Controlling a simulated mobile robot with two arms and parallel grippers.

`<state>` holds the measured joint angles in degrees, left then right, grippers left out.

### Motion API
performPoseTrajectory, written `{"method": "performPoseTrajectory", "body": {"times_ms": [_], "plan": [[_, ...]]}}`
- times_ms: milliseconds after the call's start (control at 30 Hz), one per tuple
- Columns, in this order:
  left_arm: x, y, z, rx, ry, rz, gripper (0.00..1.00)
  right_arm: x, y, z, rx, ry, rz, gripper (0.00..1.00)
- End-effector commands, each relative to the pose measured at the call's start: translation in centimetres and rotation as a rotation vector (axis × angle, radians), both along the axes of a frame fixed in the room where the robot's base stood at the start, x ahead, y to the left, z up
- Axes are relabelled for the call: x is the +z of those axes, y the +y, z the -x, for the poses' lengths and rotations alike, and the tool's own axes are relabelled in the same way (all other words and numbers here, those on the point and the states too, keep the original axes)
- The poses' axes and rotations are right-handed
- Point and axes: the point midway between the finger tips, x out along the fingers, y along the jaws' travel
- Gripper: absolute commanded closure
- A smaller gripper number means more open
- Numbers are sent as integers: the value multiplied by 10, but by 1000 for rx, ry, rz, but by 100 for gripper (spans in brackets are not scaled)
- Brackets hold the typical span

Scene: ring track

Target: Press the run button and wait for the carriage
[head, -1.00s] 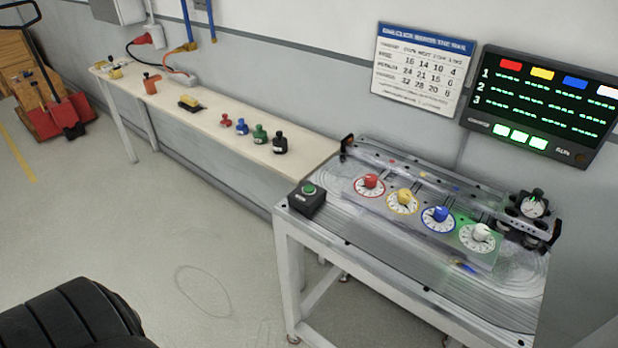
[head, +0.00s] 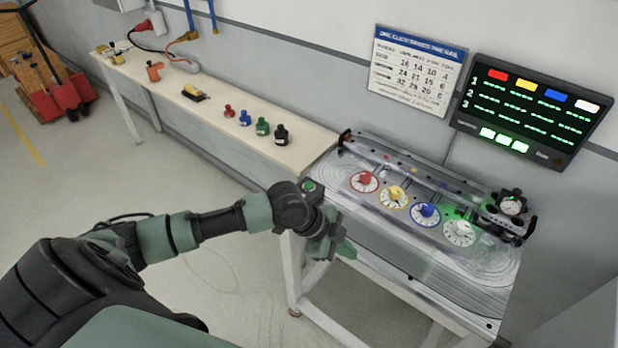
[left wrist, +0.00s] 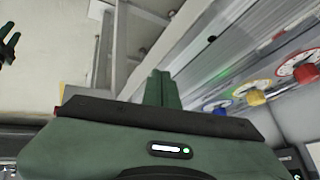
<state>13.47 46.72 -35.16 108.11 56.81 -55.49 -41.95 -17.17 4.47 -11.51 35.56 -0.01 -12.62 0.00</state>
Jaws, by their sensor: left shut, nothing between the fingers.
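The green run button (head: 308,185) shows on its dark box at the near left corner of the track table (head: 395,262); my left wrist covers most of the box. My left gripper (head: 335,252) is shut and empty, just in front of the table's left end, to the right of and below the button in the picture. Its closed fingers show in the left wrist view (left wrist: 162,88), where the button is not seen. A black carriage (head: 508,215) with a round dial stands at the track's right end. My right gripper is not in the head view.
Red (head: 366,180), yellow (head: 396,193), blue (head: 428,211) and white (head: 461,228) dial knobs line the table. A lit display (head: 530,105) and a printed chart (head: 415,70) hang behind.

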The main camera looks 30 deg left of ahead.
Motion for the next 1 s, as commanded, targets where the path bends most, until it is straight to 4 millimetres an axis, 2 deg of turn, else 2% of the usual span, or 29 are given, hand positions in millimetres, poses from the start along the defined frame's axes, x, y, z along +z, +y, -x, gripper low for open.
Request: {"method": "performPoseTrajectory", "body": {"times_ms": [33,167,300,400,500,600,700,1000], "plan": [[12,23,-18,-12,-30,-25,100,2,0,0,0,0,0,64],[31,66,-52,-9,-89,-40,100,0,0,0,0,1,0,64],[61,119,-86,24,-164,-59,100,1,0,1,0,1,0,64],[85,156,-105,59,-217,-73,100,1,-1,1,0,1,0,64],[104,184,-118,92,-259,-81,100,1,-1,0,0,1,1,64],[115,200,-124,112,-283,-84,100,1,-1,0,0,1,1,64],[119,207,-127,120,-294,-86,100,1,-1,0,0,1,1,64],[120,207,-127,121,-295,-86,100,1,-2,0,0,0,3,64]]}}
